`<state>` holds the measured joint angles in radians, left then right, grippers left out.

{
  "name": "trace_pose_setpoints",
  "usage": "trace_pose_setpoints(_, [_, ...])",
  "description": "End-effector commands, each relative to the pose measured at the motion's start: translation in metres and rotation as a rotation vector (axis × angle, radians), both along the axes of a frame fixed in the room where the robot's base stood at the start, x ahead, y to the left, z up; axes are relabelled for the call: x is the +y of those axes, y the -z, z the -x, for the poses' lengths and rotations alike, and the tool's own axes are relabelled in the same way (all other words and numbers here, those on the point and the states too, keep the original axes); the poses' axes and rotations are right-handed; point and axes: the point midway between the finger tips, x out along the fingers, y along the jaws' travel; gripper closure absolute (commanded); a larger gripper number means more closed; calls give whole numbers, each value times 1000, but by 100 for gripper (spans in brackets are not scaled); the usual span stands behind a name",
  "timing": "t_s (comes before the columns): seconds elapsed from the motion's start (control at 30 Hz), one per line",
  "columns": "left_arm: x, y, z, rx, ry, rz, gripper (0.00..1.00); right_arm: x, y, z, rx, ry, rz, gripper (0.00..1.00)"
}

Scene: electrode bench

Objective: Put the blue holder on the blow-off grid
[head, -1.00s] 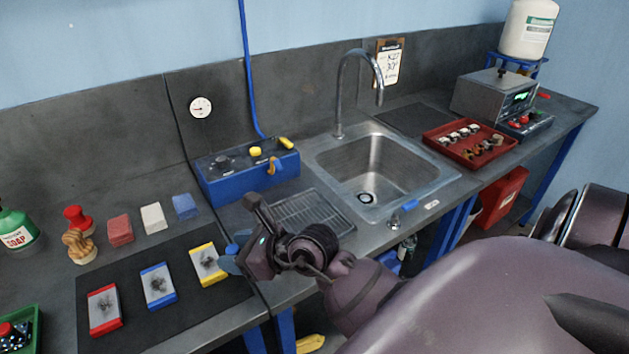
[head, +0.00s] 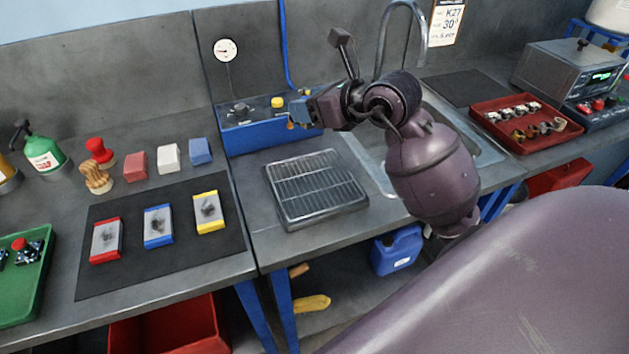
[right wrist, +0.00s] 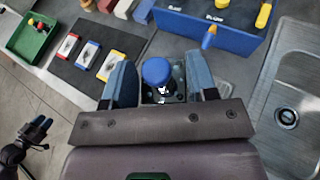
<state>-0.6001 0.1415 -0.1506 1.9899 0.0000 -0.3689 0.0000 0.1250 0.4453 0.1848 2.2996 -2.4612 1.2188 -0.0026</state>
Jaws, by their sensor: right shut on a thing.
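The blue holder (right wrist: 157,73), a round blue knob over a dark metal part, sits between the fingers of my right gripper in the right wrist view. My right gripper (head: 301,111) is shut on it, raised in front of the blue control box. In the head view the fingers hide most of the holder. The blow-off grid (head: 315,188), a dark tray with metal bars, lies on the bench nearer than the gripper and looks empty. My left gripper (right wrist: 38,130) shows small at the lower left of the right wrist view; its opening is unclear.
The blue control box (head: 262,133) stands behind the grid. The sink (head: 470,150) is to the right, partly behind my arm. A black mat (head: 140,270) with several colour-ended blocks lies left. A green tray (head: 40,285) holds a red-knobbed holder.

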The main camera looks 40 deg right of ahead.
Motion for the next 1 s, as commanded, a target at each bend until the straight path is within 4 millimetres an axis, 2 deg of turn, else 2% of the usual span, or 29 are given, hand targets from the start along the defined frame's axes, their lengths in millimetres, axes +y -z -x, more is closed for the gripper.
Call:
trace_pose_setpoints(0.03, [0,3,0,1,0,0,57,-6,-11,-1,-8,16,0,91])
trace_pose_setpoints(0.1, [0,4,0,0,1,-1,57,-12,-21,-2,-10,33,-5,91])
trace_pose_setpoints(0.23, [0,5,-1,1,0,-1,57,-16,-18,-2,-6,46,-13,91])
trace_pose_setpoints(0.8, [1,25,6,20,0,-1,57,-16,102,-1,-3,47,-13,91])
trace_pose_setpoints(1.0, [1,30,9,29,-2,-2,57,-16,126,-2,-7,45,-12,91])
